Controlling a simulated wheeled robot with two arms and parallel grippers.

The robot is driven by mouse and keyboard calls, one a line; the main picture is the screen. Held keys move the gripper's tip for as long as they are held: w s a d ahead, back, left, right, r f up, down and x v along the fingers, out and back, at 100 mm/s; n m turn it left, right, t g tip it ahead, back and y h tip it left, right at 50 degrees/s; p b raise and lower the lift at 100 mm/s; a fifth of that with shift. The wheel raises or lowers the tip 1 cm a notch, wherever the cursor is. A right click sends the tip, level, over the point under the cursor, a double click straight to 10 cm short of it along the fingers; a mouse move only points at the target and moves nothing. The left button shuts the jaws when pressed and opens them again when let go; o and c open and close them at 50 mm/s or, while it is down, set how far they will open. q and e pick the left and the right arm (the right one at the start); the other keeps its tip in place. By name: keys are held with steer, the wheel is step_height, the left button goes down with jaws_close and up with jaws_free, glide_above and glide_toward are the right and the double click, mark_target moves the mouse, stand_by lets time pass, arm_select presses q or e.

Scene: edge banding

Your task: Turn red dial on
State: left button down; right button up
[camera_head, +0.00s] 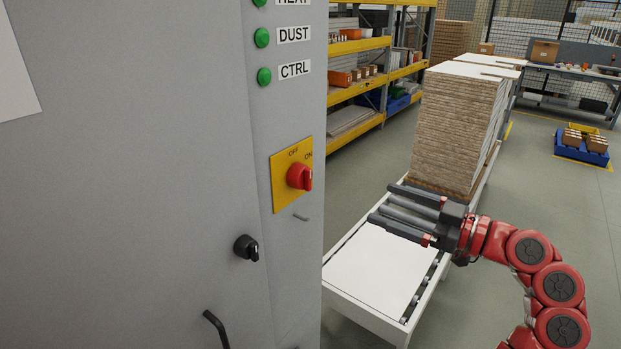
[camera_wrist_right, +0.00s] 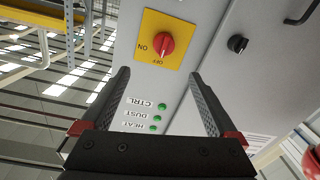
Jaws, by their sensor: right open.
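The red dial (camera_head: 299,177) sits on a yellow plate (camera_head: 284,196) marked OFF and ON, on the side face of a grey cabinet (camera_head: 150,150). In the right wrist view the dial (camera_wrist_right: 164,45) appears upside down, beyond and between the fingertips. The open fingers also frame the wrist view (camera_wrist_right: 159,76). My left gripper is not in view.
A black knob (camera_head: 246,248) and a black handle (camera_head: 215,328) are on the cabinet front. Green buttons (camera_head: 264,76) line up above the dial. A white-topped roller conveyor (camera_head: 375,270) with stacked boards (camera_head: 455,125) lies below and beyond my right gripper. The space between gripper and dial looks clear.

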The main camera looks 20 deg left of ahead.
mark_target(311, 180)
steer(key=shift+n+g, duration=0.3)
steer(key=shift+g, duration=0.1)
steer(key=p+x, duration=0.7)
steer(key=x, duration=0.9)
steer(key=shift+s+a+r, duration=0.1)
steer(key=shift+a+r, duration=0.05)
steer(key=shift+a, duration=0.6)
